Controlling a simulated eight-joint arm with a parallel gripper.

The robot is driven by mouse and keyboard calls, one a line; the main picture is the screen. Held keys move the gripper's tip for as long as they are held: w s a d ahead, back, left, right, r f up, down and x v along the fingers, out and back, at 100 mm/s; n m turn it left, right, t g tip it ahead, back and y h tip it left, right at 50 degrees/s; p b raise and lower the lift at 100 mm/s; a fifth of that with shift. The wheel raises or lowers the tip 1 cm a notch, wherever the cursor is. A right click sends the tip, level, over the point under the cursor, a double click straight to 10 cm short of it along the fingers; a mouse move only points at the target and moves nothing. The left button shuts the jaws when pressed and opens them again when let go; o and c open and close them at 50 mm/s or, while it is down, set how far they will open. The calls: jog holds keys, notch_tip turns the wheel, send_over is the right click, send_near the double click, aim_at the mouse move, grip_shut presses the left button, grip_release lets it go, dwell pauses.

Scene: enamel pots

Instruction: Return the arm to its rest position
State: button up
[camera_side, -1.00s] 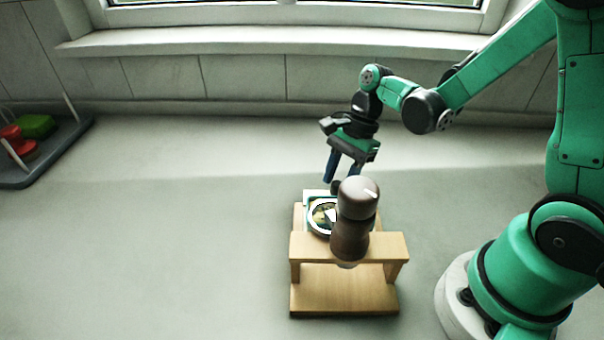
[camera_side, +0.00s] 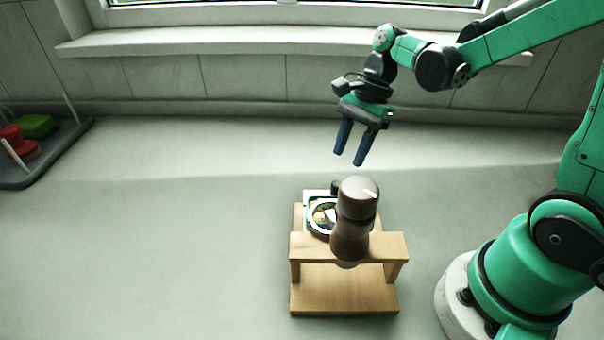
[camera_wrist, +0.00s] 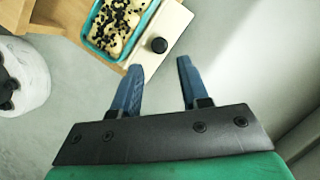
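My gripper (camera_side: 348,160) hangs in the air above and behind the wooden stand, with its two blue fingers pointing down. In the wrist view, the fingers of my gripper (camera_wrist: 160,80) are apart, with nothing between them. It touches nothing.
A wooden stand (camera_side: 345,300) holds a brown pepper mill (camera_side: 352,225) upright. Behind the mill is a green-rimmed enamel dish (camera_side: 311,228), partly hidden; in the wrist view the dish (camera_wrist: 88,42) holds pale food with dark bits. A dark round knob (camera_wrist: 159,45) sits beside it. A grey tray (camera_side: 70,140) lies far left.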

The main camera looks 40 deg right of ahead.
notch_tip(320, 180, up, 5)
jog(key=s+a+n+t+h, duration=0.2)
jog(key=n+t+h, duration=0.2)
jog(key=n, duration=1.3)
jog(key=t, duration=0.3)
jog(key=shift+s+n, duration=0.3)
jog(key=shift+s, duration=0.05)
